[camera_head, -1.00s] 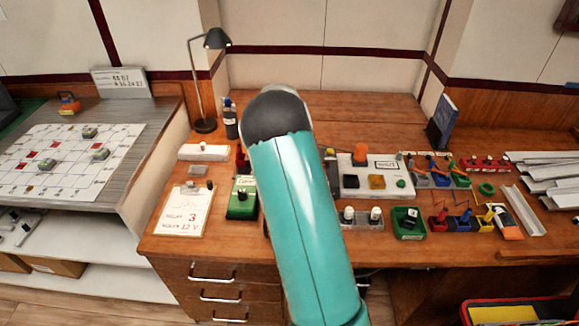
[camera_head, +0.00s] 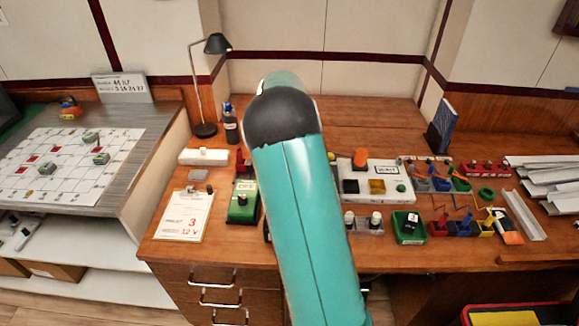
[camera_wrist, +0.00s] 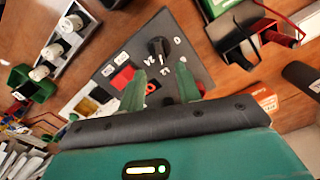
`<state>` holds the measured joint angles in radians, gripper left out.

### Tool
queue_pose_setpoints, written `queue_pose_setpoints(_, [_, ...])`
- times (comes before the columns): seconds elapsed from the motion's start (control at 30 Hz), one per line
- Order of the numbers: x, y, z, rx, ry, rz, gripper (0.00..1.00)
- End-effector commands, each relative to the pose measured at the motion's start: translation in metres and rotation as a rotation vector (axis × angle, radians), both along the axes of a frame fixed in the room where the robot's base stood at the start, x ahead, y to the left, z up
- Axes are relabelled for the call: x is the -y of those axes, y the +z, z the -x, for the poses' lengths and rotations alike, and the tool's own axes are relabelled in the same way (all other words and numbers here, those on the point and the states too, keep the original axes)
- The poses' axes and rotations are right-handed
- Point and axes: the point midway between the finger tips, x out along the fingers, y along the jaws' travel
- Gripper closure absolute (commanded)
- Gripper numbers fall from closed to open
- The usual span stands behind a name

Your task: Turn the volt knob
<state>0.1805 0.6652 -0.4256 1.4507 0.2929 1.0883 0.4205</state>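The volt knob (camera_wrist: 157,47) is black and sits on a dark grey panel (camera_wrist: 186,40) with white labels, one of which looks like 24, in the wrist view. A red square (camera_wrist: 122,78) is on the same panel. My gripper (camera_wrist: 160,67) has two green fingers set apart with a gap between them. The knob appears just beyond the fingertips, in line with the gap; I cannot tell whether they touch it. In the head view my arm hides the knob and the gripper. A clipboard (camera_head: 184,214) shows a red 3 and 12 V.
A green box with a black knob (camera_head: 243,202) stands left of my arm. A white panel with coloured buttons (camera_head: 376,187), a green box (camera_head: 408,227) and several coloured holders are to the right. In the wrist view, a block with white knobs (camera_wrist: 62,36) lies left of the panel.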

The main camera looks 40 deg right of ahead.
Motion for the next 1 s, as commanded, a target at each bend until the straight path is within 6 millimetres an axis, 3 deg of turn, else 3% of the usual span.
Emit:
queue_pose_setpoints(0.1, [0.000,0.028,0.000,0.003,0.001,0.002,0.66])
queue_pose_setpoints(0.33, [0.000,0.060,0.000,0.000,0.000,0.001,0.66])
queue_pose_setpoints(1.0, [-0.002,0.068,0.001,0.003,0.005,-0.001,0.66])
